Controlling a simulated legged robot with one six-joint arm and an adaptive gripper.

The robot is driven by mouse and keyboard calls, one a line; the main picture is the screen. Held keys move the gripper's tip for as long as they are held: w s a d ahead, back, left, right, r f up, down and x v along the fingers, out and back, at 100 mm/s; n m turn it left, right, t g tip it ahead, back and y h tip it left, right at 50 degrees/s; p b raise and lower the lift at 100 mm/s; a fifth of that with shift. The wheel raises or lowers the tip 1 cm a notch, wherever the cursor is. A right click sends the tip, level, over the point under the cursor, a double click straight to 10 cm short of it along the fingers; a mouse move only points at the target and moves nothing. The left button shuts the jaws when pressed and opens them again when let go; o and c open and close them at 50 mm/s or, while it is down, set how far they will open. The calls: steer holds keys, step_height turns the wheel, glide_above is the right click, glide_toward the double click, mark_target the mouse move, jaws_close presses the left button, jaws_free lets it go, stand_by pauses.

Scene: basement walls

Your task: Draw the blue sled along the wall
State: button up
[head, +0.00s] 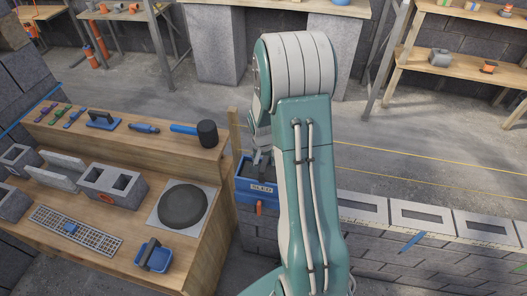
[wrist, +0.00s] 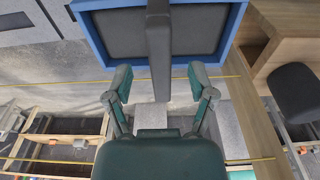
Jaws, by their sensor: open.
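The blue sled (head: 256,196), an open box with a SLED label on its front, sits on the near left end of the block wall (head: 392,241). In the wrist view the sled (wrist: 241,22) shows as a blue rim around a dark inside, with a dark grey handle bar (wrist: 160,45) across it. My gripper (head: 262,157) is right at the sled, partly hidden by my arm. In the wrist view my gripper (wrist: 158,76) is open, one finger on each side of the handle bar, with visible gaps. My arm hides part of the sled.
A wooden bench (head: 133,218) stands close left of the sled, with blocks, a mortar board (head: 183,205), a blue-handled mallet (head: 197,131) and other tools. A wooden post (head: 233,128) rises beside the sled. The wall top runs right; a blue piece (head: 411,243) shows on its side.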

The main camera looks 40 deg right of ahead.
mark_target(264, 163)
steer(key=shift+w+f, duration=0.15)
steer(key=shift+f, duration=1.45)
steer(key=shift+d, duration=0.1)
steer(key=shift+c, duration=0.3)
jaws_close()
steer(key=shift+f, duration=0.15)
steer(key=s+d, duration=0.5)
steer(key=s, duration=0.1)
steer(key=shift+s+f, duration=0.15)
steer(key=shift+s, duration=0.05)
